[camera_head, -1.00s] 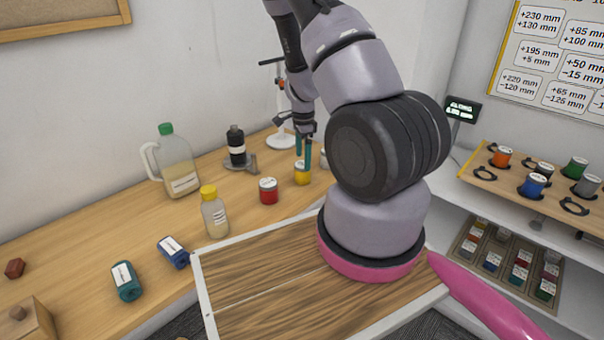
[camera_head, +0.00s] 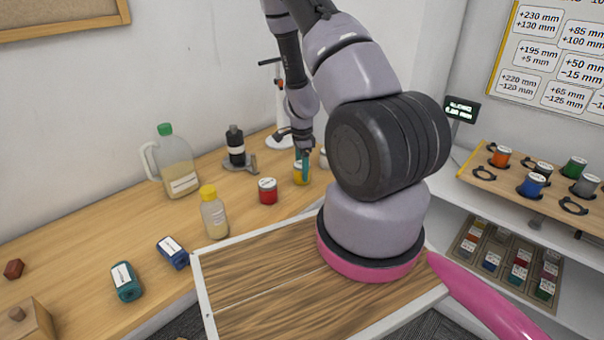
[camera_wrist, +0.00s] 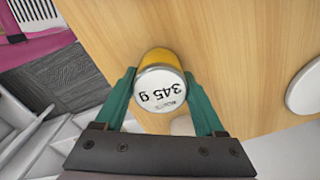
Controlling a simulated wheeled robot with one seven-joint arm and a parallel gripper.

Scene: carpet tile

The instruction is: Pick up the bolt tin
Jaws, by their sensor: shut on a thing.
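A yellow tin (camera_wrist: 158,57) with a white lid marked "345 g" stands between the green fingers of my gripper (camera_wrist: 159,74) in the wrist view. The small print on its lid is too small to read, so I cannot confirm that it is the bolt tin. My gripper is shut on it, one finger on each side. In the head view the yellow tin (camera_head: 297,177) is partly hidden by my gripper (camera_head: 303,166) on the wooden bench. I cannot tell whether it is clear of the bench.
A red tin (camera_head: 267,191) stands left of the yellow one. A small bottle (camera_head: 214,214), a jug (camera_head: 174,164) and a black bottle (camera_head: 236,145) stand farther left. A round white stand base (camera_wrist: 305,88) is close by in the wrist view.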

